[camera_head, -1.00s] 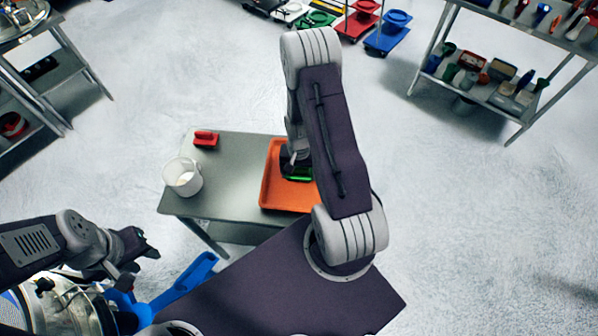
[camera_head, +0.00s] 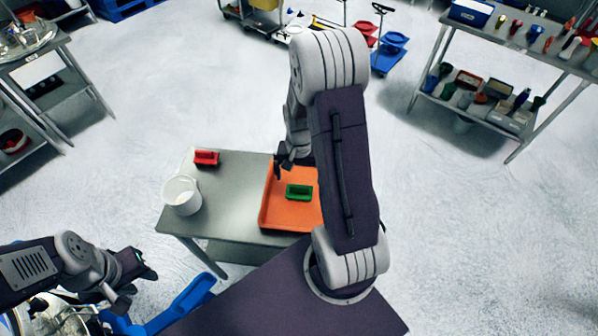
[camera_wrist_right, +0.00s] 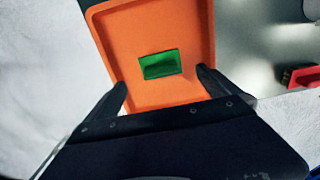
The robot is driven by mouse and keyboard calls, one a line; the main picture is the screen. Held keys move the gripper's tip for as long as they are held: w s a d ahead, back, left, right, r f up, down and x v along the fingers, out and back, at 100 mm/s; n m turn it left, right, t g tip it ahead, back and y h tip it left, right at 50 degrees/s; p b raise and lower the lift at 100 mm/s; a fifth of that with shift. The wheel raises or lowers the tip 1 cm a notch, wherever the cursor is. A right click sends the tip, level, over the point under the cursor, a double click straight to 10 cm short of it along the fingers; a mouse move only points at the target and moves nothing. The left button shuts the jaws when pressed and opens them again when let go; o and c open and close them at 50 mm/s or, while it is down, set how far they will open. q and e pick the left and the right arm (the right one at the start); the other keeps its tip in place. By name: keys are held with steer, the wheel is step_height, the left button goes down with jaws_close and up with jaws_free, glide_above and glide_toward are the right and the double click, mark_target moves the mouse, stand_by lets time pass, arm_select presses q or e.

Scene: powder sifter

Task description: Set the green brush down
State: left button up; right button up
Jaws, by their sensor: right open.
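The green brush (camera_head: 299,192) lies in the orange tray (camera_head: 285,216) on the grey metal table (camera_head: 232,170). It also shows in the right wrist view (camera_wrist_right: 160,64), inside the tray (camera_wrist_right: 120,40). My right gripper (camera_head: 283,172) is open and empty, above the tray and apart from the brush; its two fingers (camera_wrist_right: 163,90) show spread in the wrist view. My left gripper (camera_head: 143,266) is at the lower left, away from the tray; I cannot tell whether its jaws are open.
A red brush (camera_head: 206,158) and a white bucket (camera_head: 182,195) stand on the same table, left of the tray. A blue part (camera_head: 185,303) is near my left gripper. Shelves with several tools (camera_head: 500,85) stand at the right. The floor between is clear.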

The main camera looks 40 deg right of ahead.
steer(key=shift+r, duration=0.95)
steer(key=shift+a+r, duration=0.1)
steer(key=shift+a, duration=0.05)
steer(key=s+a+r+n, duration=0.2)
steer(key=s+a+n, duration=0.1)
steer(key=a+n, duration=0.1)
steer(key=s+a+r+n+t, duration=0.1)
steer(key=s+a+r+n, duration=0.1)
steer(key=a, duration=0.5)
steer(key=shift+s+a+r+n+b, duration=0.15)
steer(key=shift+s+r+n+b, duration=0.2)
steer(key=shift+s+n, duration=0.55)
steer(key=shift+w+f, duration=0.1)
steer(key=shift+w, duration=0.2)
